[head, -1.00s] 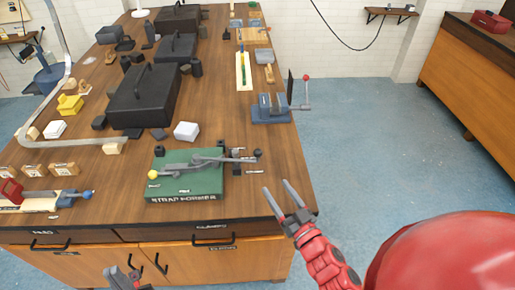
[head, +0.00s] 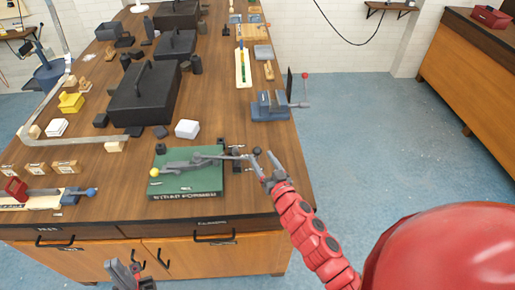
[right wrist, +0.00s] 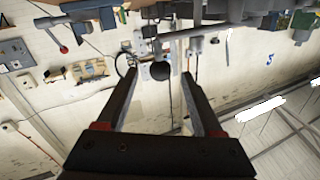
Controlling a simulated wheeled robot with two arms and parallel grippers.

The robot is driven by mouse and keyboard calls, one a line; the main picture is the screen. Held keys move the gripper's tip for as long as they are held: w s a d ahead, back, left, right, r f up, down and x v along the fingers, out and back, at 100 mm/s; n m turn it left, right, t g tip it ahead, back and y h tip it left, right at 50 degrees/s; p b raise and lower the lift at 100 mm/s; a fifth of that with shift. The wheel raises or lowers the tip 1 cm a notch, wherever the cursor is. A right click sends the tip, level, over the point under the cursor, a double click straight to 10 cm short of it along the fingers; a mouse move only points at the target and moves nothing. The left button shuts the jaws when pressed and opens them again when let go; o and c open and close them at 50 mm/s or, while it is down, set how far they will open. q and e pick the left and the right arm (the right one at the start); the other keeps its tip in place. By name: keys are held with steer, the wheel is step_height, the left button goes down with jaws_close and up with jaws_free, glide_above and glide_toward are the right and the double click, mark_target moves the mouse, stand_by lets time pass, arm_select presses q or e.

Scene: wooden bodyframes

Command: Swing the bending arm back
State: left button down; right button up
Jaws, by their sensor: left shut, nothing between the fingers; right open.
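The strap former has a green base (head: 187,183) lettered on its front edge and stands near the front of the wooden bench. A grey bending arm (head: 207,157) lies over it and reaches right to a black ball knob (head: 257,150); a yellow ball (head: 154,172) is at its left. My right gripper (head: 264,157) is open at the black knob. In the right wrist view the black knob (right wrist: 160,70) appears between the open fingers (right wrist: 158,68), apart from both; its depth between them is unclear. My left gripper (head: 123,268) is shut and empty, low in front of the bench drawers.
A blue-grey vise (head: 270,106) with a red-tipped handle stands behind the right gripper. A white box (head: 187,129) and black cases (head: 143,96) stand behind the strap former. A red-handled tool (head: 45,192) lies left. Blue floor (head: 370,150) is open to the right.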

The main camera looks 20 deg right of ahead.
mark_target(259, 154)
steer(key=shift+w+a+p, duration=0.15)
steer(key=shift+w+p, duration=0.25)
steer(key=shift+w, duration=1.65)
jaws_close()
